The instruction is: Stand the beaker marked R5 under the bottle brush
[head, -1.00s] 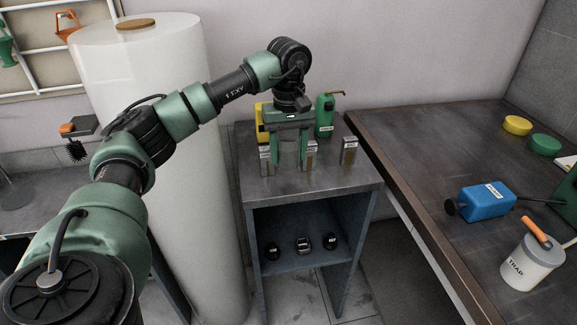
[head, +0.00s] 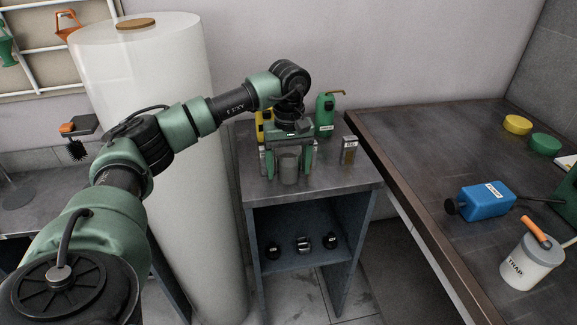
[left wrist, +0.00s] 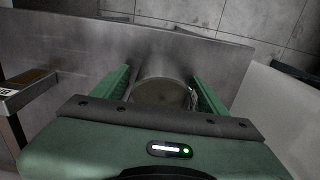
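A clear grey beaker (head: 288,168) stands on top of the small grey cabinet. It also shows in the left wrist view (left wrist: 160,88), with a sliver of pale label at its right side; I cannot read any mark. My left gripper (head: 289,165) points down with one green finger on each side of the beaker. In the left wrist view narrow gaps show between the fingers and the beaker, so the gripper is open around it. The dark bottle brush (head: 76,151) hangs from an orange and black holder (head: 78,127) at the far left. My right gripper is out of view.
A labelled narrow container (head: 349,151) stands right of the gripper. A green bottle (head: 325,116) and a yellow one (head: 264,124) stand behind. A tall white cylinder (head: 150,150) rises between cabinet (head: 352,184) and brush. The brown-edged bench (head: 420,160) is at right.

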